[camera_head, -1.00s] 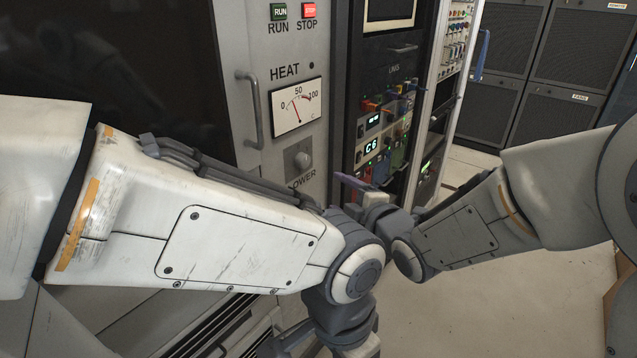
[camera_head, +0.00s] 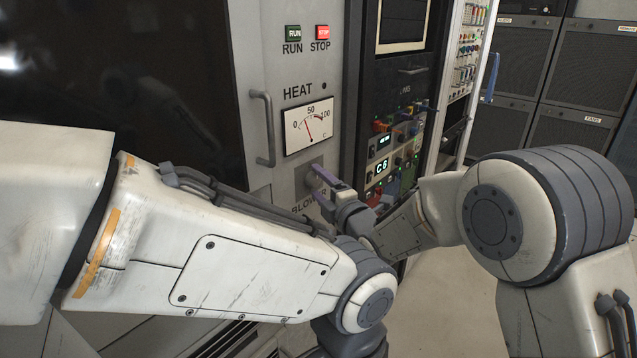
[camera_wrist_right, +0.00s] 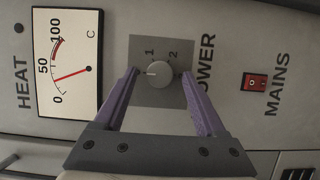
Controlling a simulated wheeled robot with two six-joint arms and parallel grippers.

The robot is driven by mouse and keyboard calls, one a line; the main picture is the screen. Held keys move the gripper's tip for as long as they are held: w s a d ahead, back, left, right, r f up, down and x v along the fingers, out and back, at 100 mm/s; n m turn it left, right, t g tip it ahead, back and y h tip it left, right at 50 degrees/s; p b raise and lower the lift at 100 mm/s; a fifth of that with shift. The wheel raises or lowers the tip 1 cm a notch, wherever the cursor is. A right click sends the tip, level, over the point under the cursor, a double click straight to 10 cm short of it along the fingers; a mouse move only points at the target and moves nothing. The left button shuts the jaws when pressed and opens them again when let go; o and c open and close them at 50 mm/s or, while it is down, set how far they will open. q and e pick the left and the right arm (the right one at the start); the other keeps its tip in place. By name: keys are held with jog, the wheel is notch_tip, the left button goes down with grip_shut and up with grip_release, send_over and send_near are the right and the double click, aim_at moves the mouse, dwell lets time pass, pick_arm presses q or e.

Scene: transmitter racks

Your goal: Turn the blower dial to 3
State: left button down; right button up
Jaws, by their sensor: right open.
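The blower dial (camera_wrist_right: 160,74) is a round grey knob on a square grey plate (camera_wrist_right: 145,46), with the digits 1 and 2 visible above it in the right wrist view. A pale mark shows on the knob's left side there. My right gripper (camera_wrist_right: 159,73) is open, its purple fingers on either side of the knob; I cannot tell whether they touch it. In the head view my right gripper (camera_head: 322,187) is at the dial plate (camera_head: 311,172) and partly covers it and the BLOWER label. My left arm comes in from the left; its gripper is out of sight.
The HEAT meter (camera_head: 310,126) is above the dial, with a vertical handle (camera_head: 263,128) to its left. A red MAINS switch (camera_wrist_right: 254,82) is on the same panel. A rack with coloured cables (camera_head: 396,125) stands close on the right. My left forearm crosses in front of the panel.

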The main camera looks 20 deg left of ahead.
jog(key=shift+w+a, duration=0.15)
jog(key=shift+c, duration=0.3)
grip_shut()
